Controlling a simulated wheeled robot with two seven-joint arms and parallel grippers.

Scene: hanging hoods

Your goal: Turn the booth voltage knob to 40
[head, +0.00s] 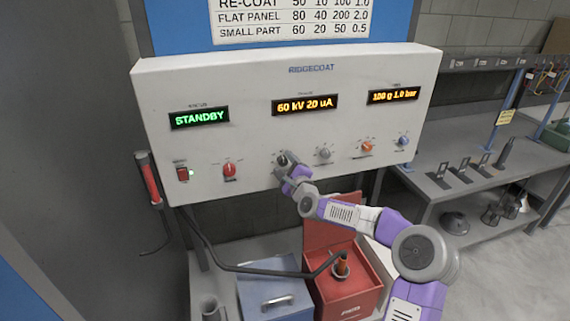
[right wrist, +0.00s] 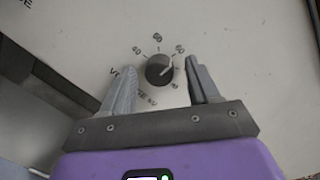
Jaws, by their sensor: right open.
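The voltage knob (right wrist: 160,69) is a dark round knob with a light pointer line, on the white control panel. Its pointer aims up and right in the right wrist view; the small scale numbers around it are hard to read. The knob also shows in the head view (head: 283,159). The middle display (head: 304,105) reads 60 kV 20 uA. My right gripper (right wrist: 161,72) is open, its grey fingers on either side of the knob, with gaps showing between fingers and knob. It also shows at the panel in the head view (head: 290,171). My left gripper is not in view.
A red knob (head: 230,170), grey knob (head: 324,154), orange knob (head: 366,146) and blue knob (head: 403,141) share the panel. A red switch (head: 182,174) is at its left. A red box (head: 345,290) and blue-grey box (head: 272,290) stand below. A metal bench (head: 470,180) is right.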

